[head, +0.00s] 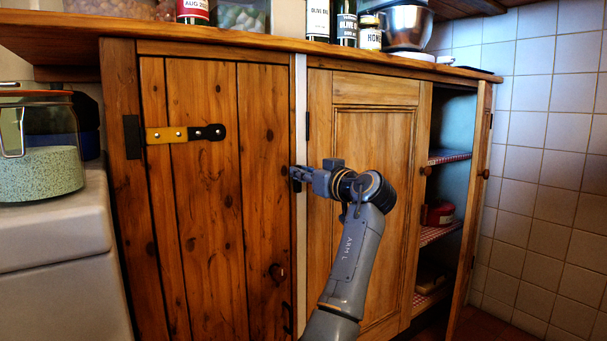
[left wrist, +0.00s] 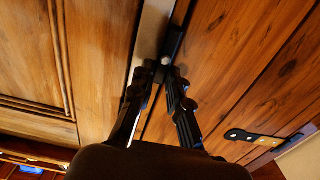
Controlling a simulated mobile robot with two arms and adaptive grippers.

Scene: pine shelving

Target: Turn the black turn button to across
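My left gripper (head: 299,178) is at the strip between the doors and hides most of the button in the head view. In the left wrist view my left gripper (left wrist: 161,73) has its fingertips close together at the button's lower end. I cannot tell whether they press on it. My right gripper is not in view.
The panelled door (head: 350,130) is right of the strip. Further right, a door (head: 475,195) stands open beside shelves. Jars and tins stand on the wooden top (head: 270,42).

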